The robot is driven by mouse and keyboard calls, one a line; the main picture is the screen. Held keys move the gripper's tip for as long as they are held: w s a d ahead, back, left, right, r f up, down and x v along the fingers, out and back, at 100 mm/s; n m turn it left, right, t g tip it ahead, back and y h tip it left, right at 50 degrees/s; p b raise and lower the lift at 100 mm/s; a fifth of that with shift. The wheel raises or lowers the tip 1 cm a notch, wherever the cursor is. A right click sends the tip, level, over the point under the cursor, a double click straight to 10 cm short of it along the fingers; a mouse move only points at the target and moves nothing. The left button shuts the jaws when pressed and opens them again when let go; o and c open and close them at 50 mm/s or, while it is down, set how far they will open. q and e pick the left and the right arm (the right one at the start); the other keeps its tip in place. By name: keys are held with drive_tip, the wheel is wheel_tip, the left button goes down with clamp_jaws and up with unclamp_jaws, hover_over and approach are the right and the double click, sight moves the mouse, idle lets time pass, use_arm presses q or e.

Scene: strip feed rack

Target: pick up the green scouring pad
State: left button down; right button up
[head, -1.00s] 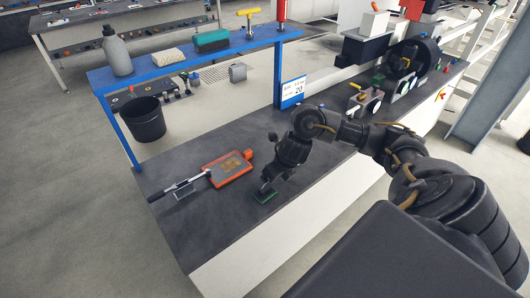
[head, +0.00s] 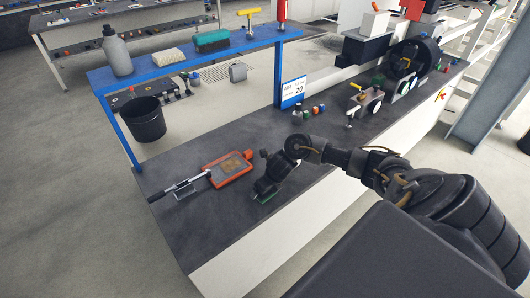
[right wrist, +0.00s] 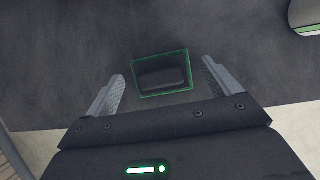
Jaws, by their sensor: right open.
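The green scouring pad (head: 267,196) lies flat near the front edge of the dark bench top, partly hidden by my right gripper in the head view. In the right wrist view the pad (right wrist: 162,75) shows a green edge around a dark raised block. My right gripper (head: 266,188) is directly over it and points down. In the right wrist view its fingers (right wrist: 163,73) are open, one on each side of the pad, with a gap to both. I cannot tell the exact height left above the bench. My left gripper is not in view.
An orange tool (head: 229,168) and a black-handled scraper (head: 190,187) lie to the left on the bench. Bench in front of the orange tool is clear.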

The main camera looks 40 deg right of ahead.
drive_tip(key=shift+w+f, duration=0.15)
drive_tip(key=shift+f, duration=0.3)
drive_tip(key=c, duration=0.9)
drive_tip(key=shift+r, duration=0.1)
